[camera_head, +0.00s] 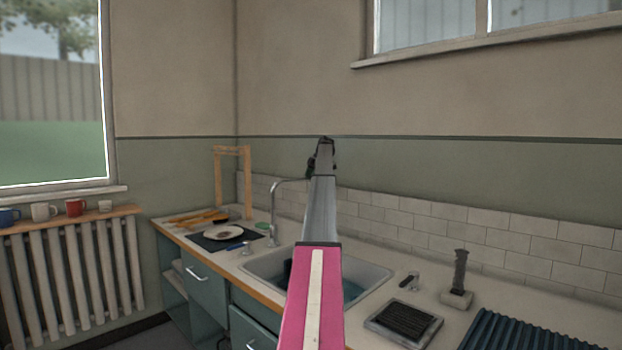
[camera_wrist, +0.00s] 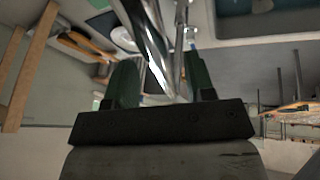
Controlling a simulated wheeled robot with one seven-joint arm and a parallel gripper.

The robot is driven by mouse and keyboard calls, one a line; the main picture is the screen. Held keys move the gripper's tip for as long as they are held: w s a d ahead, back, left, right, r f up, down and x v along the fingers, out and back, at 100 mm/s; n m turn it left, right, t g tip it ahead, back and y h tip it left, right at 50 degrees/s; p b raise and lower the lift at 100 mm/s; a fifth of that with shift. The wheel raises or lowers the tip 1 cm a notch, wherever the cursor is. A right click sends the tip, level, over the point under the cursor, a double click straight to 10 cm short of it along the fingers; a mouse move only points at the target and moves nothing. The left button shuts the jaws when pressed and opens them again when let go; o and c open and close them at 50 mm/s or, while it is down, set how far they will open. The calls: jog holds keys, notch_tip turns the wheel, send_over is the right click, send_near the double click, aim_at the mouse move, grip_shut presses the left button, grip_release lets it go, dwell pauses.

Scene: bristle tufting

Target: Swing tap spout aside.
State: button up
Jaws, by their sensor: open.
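The chrome tap (camera_head: 273,228) stands at the left rear of the sink (camera_head: 262,262). Its arched spout rises and reaches right, and its outer end is hidden behind my arm. In the wrist view the shiny spout (camera_wrist: 147,35) runs down into the space between my two dark green fingers. My gripper (camera_wrist: 162,78) is open around the spout, with a gap visible on the left; I cannot tell if a finger touches it. In the head view my gripper (camera_head: 318,158) is a dark shape at the arm's far end, its fingers not clear.
A dark mat with a plate (camera_head: 223,232) and a wooden frame (camera_head: 232,150) stand left of the tap. A black ribbed tray (camera_head: 403,322), an upright dark brush-like thing (camera_head: 459,275) and a blue ribbed mat (camera_head: 535,332) lie right of the sink. The tiled wall (camera_head: 420,221) runs behind.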

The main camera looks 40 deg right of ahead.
jog(key=v, duration=1)
